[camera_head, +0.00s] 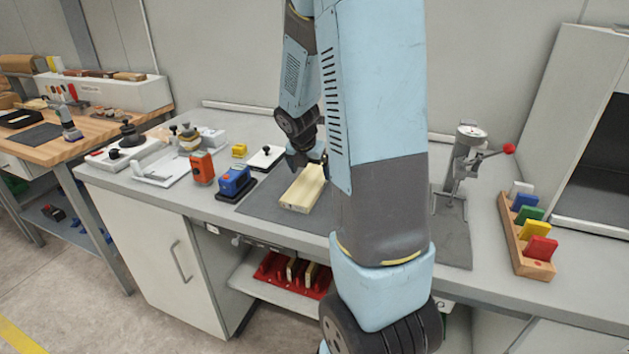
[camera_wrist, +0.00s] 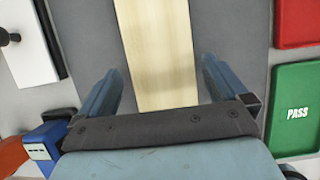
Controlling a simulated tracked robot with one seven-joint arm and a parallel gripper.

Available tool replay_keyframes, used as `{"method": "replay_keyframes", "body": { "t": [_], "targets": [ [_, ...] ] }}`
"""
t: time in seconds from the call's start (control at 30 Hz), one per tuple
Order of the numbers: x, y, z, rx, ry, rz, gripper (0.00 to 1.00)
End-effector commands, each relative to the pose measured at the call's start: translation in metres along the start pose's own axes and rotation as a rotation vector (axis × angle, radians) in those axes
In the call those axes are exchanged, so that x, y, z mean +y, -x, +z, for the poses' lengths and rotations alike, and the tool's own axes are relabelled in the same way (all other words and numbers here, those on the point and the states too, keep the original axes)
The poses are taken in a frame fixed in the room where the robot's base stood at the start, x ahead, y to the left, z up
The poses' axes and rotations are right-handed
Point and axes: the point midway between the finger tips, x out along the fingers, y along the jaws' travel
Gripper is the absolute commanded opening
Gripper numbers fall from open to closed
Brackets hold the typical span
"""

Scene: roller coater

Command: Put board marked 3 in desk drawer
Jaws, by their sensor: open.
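A pale wooden board (camera_head: 303,190) lies on the grey mat on the bench. It also shows in the wrist view (camera_wrist: 158,40), running between my fingers. No number can be read on it. My gripper (camera_wrist: 161,68) is open, with one finger on each side of the board and a gap on both sides. In the head view my gripper (camera_head: 308,160) is at the board's far end, partly hidden by my arm. Below the bench top, boards stand in a red rack (camera_head: 268,273) on a pale shelf or drawer; I cannot tell which.
Blue (camera_head: 235,180) and orange (camera_head: 202,168) devices stand left of the mat. A lever tool (camera_head: 466,150) and a wooden rack of coloured cards (camera_head: 527,262) are on the right. A green PASS tray (camera_wrist: 295,85) and a red tray (camera_wrist: 297,22) show in the wrist view.

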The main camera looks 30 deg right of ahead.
Motion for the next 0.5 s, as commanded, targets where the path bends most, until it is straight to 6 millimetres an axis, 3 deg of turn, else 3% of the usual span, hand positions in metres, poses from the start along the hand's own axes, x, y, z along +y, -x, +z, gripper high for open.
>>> {"method": "replay_keyframes", "body": {
  "t": [0.23, 0.5],
  "targets": [
    [0.001, -0.028, 0.002, 0.001, 0.001, -0.002, 1.00],
    [0.001, -0.033, 0.002, 0.000, 0.000, 0.000, 1.00]
  ]
}}
